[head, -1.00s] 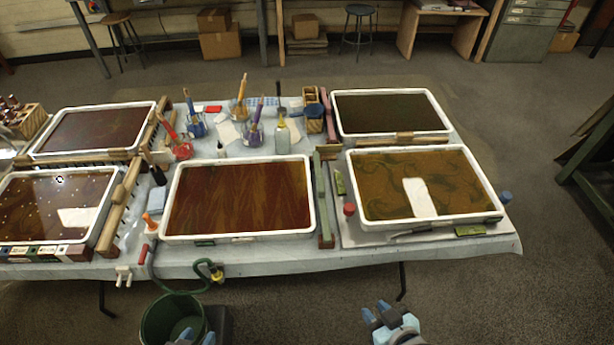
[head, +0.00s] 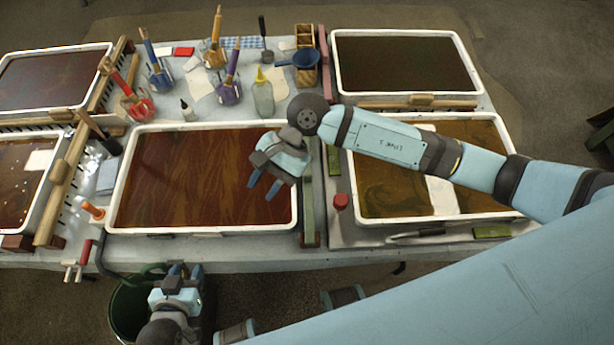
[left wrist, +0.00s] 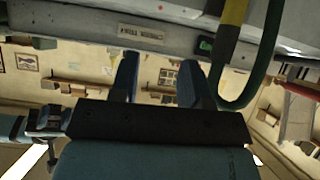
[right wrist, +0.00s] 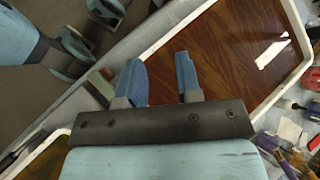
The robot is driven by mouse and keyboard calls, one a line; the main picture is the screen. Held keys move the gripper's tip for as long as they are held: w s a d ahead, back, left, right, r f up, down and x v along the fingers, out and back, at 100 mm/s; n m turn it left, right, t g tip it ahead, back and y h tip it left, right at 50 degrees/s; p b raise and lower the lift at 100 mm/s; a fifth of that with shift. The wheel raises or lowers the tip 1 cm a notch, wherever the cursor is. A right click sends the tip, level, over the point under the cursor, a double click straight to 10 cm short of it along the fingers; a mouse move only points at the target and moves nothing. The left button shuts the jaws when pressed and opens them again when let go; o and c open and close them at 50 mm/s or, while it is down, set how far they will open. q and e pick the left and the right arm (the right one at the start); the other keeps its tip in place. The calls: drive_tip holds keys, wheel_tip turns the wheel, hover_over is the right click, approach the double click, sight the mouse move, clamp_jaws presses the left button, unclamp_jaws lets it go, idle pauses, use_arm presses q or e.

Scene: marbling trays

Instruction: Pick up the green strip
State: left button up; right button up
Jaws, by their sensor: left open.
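A long narrow green strip (head: 308,215) lies on the table between the middle tray (head: 115,205) and the right front tray. Its far part is hidden by my right arm in the head view. A pale green piece beside the tray in the right wrist view (right wrist: 101,84) appears to be this strip. My right gripper (head: 263,187) is open and empty, above the right part of the middle tray, just left of the strip. My left gripper (head: 177,268) is open and empty, low at the table's front edge, left of the strip.
A shorter green piece (head: 334,160) and a red-capped jar (head: 341,202) stand right of the strip. The right front tray (head: 375,219) holds a white sheet (head: 442,195). Jars with brushes and a yellow-topped bottle (head: 263,95) stand behind. A green bucket (head: 130,305) is below the front edge.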

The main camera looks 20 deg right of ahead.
sight(307, 171)
drive_tip(key=w+d+n+t+h, duration=0.1)
drive_tip(key=w+d+h, duration=0.1)
drive_tip(key=d, duration=0.1)
drive_tip(key=w+d+f+n+t+h, duration=0.1)
drive_tip(key=w+d+n+h, duration=0.1)
drive_tip(key=w+d+h, duration=0.1)
drive_tip(key=w+d+f+n+t+h+b, duration=0.1)
drive_tip(key=w+d+h, duration=0.2)
drive_tip(key=d, duration=0.1)
drive_tip(key=shift+d+n, duration=0.4)
drive_tip(key=shift+t, duration=0.3)
drive_tip(key=f, duration=0.7)
drive_tip(key=shift+w+d+f, duration=0.15)
drive_tip(key=shift+d+f, duration=0.05)
drive_tip(key=shift+f, duration=0.2)
drive_tip(key=shift+w+d+f+p, duration=0.1)
drive_tip(key=shift+f+p, duration=0.25)
drive_tip(key=shift+f, duration=1.1)
drive_tip(key=shift+w+d+f+p, duration=0.1)
drive_tip(key=shift+f+p, duration=0.25)
drive_tip(key=shift+f, duration=1.1)
drive_tip(key=c, duration=0.5)
